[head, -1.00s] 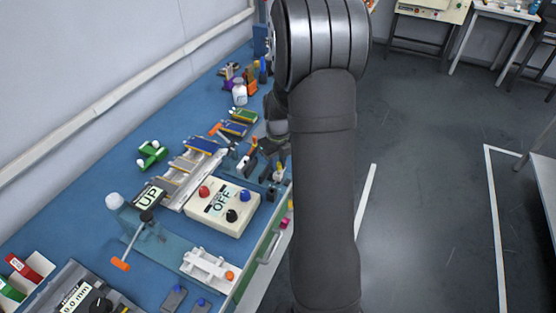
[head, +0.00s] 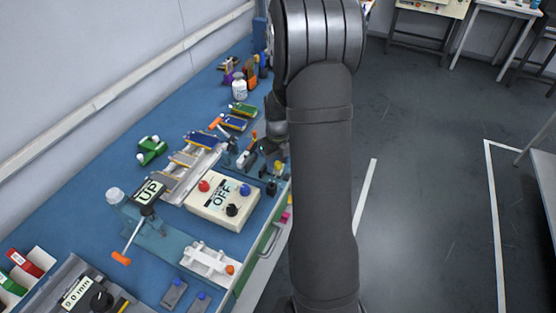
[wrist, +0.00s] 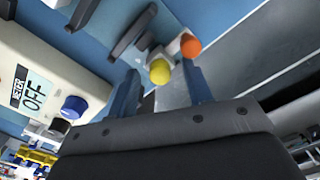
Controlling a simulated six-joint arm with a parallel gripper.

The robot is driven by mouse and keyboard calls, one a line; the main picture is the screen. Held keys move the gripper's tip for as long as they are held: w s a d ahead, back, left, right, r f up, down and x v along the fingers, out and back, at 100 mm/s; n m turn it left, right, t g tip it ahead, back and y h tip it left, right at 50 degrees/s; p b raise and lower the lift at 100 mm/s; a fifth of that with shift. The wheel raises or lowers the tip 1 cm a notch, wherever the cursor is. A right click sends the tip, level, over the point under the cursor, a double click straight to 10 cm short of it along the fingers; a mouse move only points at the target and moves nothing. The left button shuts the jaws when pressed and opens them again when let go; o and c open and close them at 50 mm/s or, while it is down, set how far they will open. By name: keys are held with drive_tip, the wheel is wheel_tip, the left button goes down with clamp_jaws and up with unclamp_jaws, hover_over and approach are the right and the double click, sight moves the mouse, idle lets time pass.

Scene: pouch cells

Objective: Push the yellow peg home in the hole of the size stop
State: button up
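The yellow peg (wrist: 160,72) shows as a round yellow end in the wrist view, in front of a pale block (wrist: 168,50) that may be the size stop. My gripper (wrist: 162,80) is open, its two blue-grey fingers on either side of the yellow end with a gap at each side. An orange knob (wrist: 190,46) sits beyond the right fingertip. How deep the peg sits in its hole cannot be told. In the head view a small yellow spot (head: 279,166), likely the peg, shows beside my arm, which hides my fingertips.
A cream control box (head: 222,202) reading OFF, with red, blue and black knobs, stands close by; it also shows in the wrist view (wrist: 38,85). A rack (head: 185,165) with blue pouches lies behind it. A lever (head: 133,238) and a white fixture (head: 207,260) stand nearer.

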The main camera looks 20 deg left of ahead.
sight(278, 163)
wheel_tip(278, 163, up, 18)
drive_tip(key=shift+f, duration=0.25)
idle(0.4)
drive_tip(key=shift+f, duration=0.1)
idle(0.3)
wheel_tip(278, 163, down, 17)
drive_tip(key=shift+f, duration=0.2)
drive_tip(key=shift+r, duration=0.2)
idle(0.5)
wheel_tip(278, 163, up, 18)
wheel_tip(278, 163, down, 18)
drive_tip(key=shift+f, duration=0.1)
drive_tip(key=shift+r, duration=2.8)
